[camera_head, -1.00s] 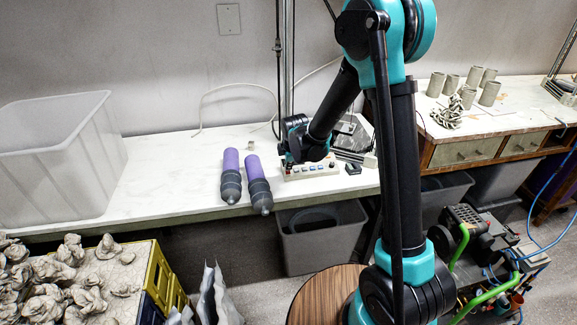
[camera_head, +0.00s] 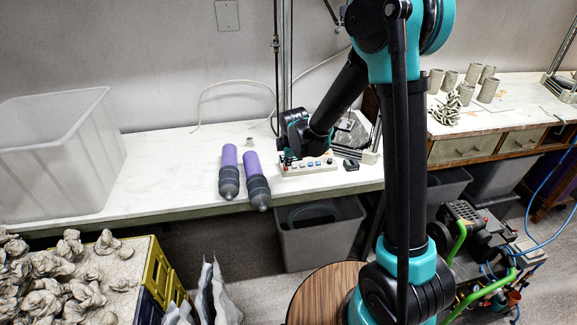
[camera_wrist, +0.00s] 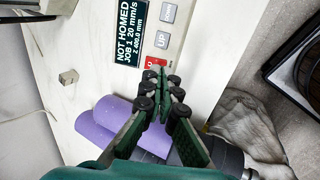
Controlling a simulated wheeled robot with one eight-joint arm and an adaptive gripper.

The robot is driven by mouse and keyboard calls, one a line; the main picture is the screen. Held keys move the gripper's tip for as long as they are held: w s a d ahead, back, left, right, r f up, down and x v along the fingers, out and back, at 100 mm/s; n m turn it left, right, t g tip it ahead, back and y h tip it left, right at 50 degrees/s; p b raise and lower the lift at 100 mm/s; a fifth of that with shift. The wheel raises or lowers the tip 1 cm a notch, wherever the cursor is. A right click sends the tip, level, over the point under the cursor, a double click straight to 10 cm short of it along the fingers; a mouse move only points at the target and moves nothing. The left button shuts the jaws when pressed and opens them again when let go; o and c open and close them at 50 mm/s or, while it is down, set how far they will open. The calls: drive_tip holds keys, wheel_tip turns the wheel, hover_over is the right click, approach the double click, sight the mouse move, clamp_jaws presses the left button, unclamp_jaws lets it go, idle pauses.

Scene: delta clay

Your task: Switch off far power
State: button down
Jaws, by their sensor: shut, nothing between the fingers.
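A pale control box (camera_head: 308,167) with a row of small buttons lies on the white table, right of two purple-and-grey bottles. In the wrist view the box (camera_wrist: 185,55) shows a lit display (camera_wrist: 131,32) reading "NOT HOMED", grey buttons including one marked "UP" (camera_wrist: 163,41), and a red button or switch (camera_wrist: 157,63). My gripper (camera_wrist: 161,75) is shut and empty, its fingertips at the red control and partly covering it. I cannot tell whether they touch it. In the head view my gripper (camera_head: 287,158) is at the left end of the box. No label reading "power" is legible.
The purple-and-grey bottles (camera_head: 257,180) lie close beside the box's left end. A small black object (camera_head: 351,165) sits right of it. A translucent bin (camera_head: 55,150) stands at the table's left. A grey bin (camera_head: 320,240) is below the table edge.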

drive_tip(key=v, duration=1.1)
drive_tip(key=shift+r, duration=0.1)
drive_tip(key=shift+w+a+r+x, duration=0.1)
drive_tip(key=shift+w+x, duration=0.05)
drive_tip(key=shift+x, duration=2.1)
drive_tip(key=shift+w+a+r+x, duration=0.1)
drive_tip(key=shift+w+x, duration=0.1)
drive_tip(key=shift+x, duration=2.1)
drive_tip(key=shift+w+a+r+x, duration=0.1)
drive_tip(key=shift+w+x, duration=0.05)
drive_tip(key=shift+x, duration=2.1)
drive_tip(key=shift+w+f, duration=0.2)
